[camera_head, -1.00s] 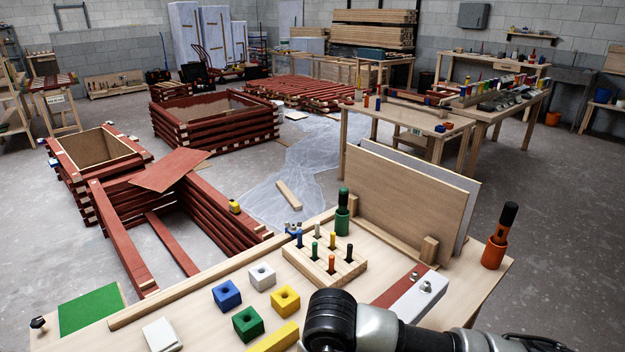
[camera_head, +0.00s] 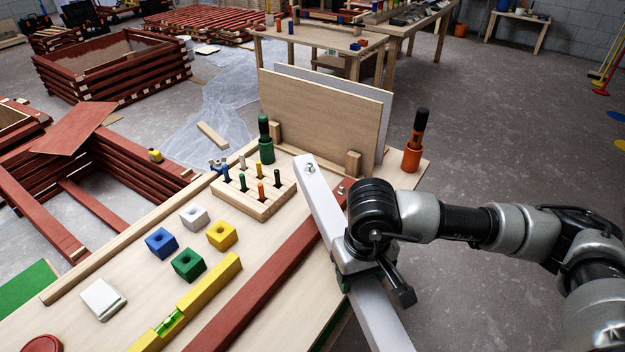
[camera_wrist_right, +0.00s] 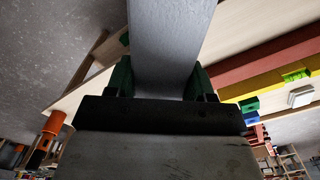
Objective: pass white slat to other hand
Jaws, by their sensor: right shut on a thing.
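The white slat (camera_head: 318,203) is a long, narrow batten with a metal bolt near its far end. My right gripper (camera_head: 345,275) is shut on it, and the slat sticks out both beyond and below the gripper. In the right wrist view the slat (camera_wrist_right: 170,35) runs up between the two green fingers of my right gripper (camera_wrist_right: 160,82). The slat seems to be held above the right part of the workbench, slanting across it; its near end leaves the bottom of the head view. My left gripper is not in view.
The workbench (camera_head: 135,318) carries a red batten (camera_head: 270,280), a yellow spirit level (camera_head: 215,285), coloured blocks (camera_head: 187,264) and a peg block (camera_head: 250,200). Open floor lies to the right.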

